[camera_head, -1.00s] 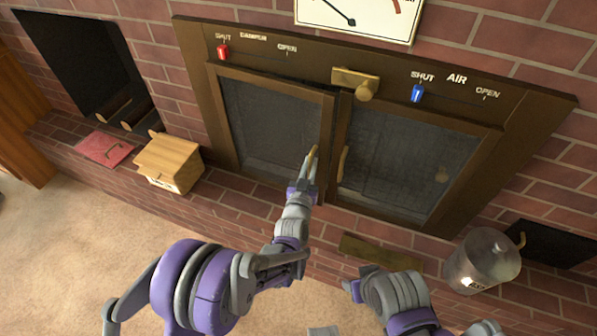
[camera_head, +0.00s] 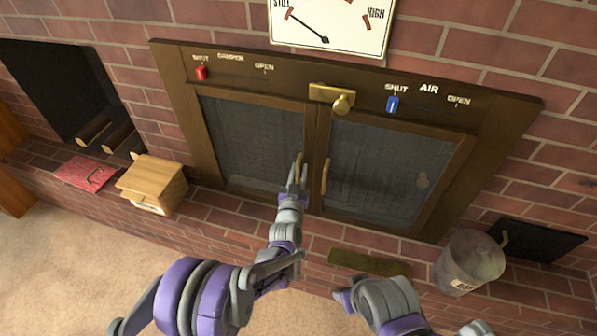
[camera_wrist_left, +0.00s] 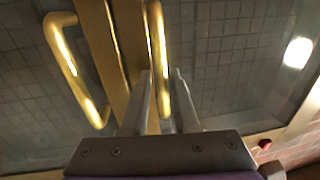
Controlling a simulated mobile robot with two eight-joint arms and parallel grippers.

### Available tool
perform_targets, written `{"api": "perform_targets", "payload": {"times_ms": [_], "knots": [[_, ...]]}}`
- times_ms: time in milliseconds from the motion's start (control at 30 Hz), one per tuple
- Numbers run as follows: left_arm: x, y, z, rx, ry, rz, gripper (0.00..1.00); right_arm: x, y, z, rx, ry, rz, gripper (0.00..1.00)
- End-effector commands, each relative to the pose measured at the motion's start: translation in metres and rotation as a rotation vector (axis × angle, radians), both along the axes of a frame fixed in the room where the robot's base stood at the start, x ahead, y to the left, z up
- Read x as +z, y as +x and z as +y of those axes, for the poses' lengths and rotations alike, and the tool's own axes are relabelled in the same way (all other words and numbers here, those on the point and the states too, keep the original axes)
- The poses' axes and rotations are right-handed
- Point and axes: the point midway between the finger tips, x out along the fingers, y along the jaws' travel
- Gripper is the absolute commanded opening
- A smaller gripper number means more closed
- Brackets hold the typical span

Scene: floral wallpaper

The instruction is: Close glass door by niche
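The left glass door (camera_head: 250,140), on the niche side, has a dark pane and brown frame and looks flush or nearly flush with the stove front. Its brass handle (camera_head: 298,168) is at its right edge. My left gripper (camera_head: 297,180) is at this handle. In the left wrist view, the fingers (camera_wrist_left: 162,85) stand apart on either side of the handle (camera_wrist_left: 158,45), with small gaps visible. The right glass door (camera_head: 385,170) looks shut. Its handle (camera_wrist_left: 72,70) is left of my fingers in the wrist view. My right gripper (camera_head: 345,297) is low in the head view; its fingers are unclear.
The log niche (camera_head: 65,85) is at the left. A red book-like item (camera_head: 84,173) and wooden box (camera_head: 152,184) sit on the brick ledge. A brass latch (camera_head: 335,96) is above the doors. An ash can (camera_head: 468,263) is at the right.

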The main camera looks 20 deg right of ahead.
Motion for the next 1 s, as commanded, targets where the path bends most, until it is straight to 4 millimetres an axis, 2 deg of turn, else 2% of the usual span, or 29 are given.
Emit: {"api": "perform_targets", "payload": {"times_ms": [133,233,500,700,1000], "knots": [[0.000,-0.003,0.002,0.001,0.000,0.000,0.28,0.001,0.000,0.000,0.000,0.000,0.000,0.50],[0.000,-0.013,0.006,0.000,0.000,0.000,0.28,0.002,0.000,0.000,0.000,0.000,-0.001,0.50],[0.001,-0.063,0.027,0.000,-0.001,0.000,0.28,0.009,-0.001,0.000,0.000,0.000,-0.003,0.50],[0.000,-0.090,0.038,-0.001,0.000,0.000,0.28,0.011,-0.001,0.000,0.000,0.000,-0.004,0.50],[0.000,-0.099,0.042,-0.001,0.000,0.000,0.28,0.011,-0.001,0.000,0.000,0.000,-0.004,0.50]]}}
